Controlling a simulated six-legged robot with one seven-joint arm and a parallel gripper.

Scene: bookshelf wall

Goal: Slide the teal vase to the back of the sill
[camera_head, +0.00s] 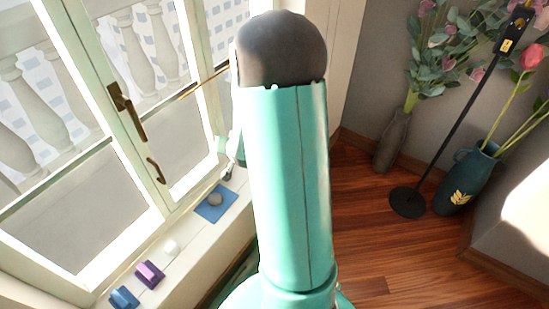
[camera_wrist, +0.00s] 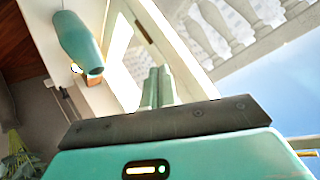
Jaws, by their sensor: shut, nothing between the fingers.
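A rounded teal vase (camera_wrist: 78,42) shows in the upper left of the wrist view, by the pale sill (camera_wrist: 98,97). A small orange-brown and white patch lies at its lower end. In the wrist view my gripper (camera_wrist: 158,86) is shut and empty, its two fingers side by side, to the right of the vase and apart from it. In the head view the sill (camera_head: 187,262) runs along the window, and my arm covers the middle. I cannot make out the vase on the sill there; my arm may hide it.
A window handle (camera_head: 126,110) juts out. Floor vases (camera_head: 391,142) and a black stand (camera_head: 408,202) stand right.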

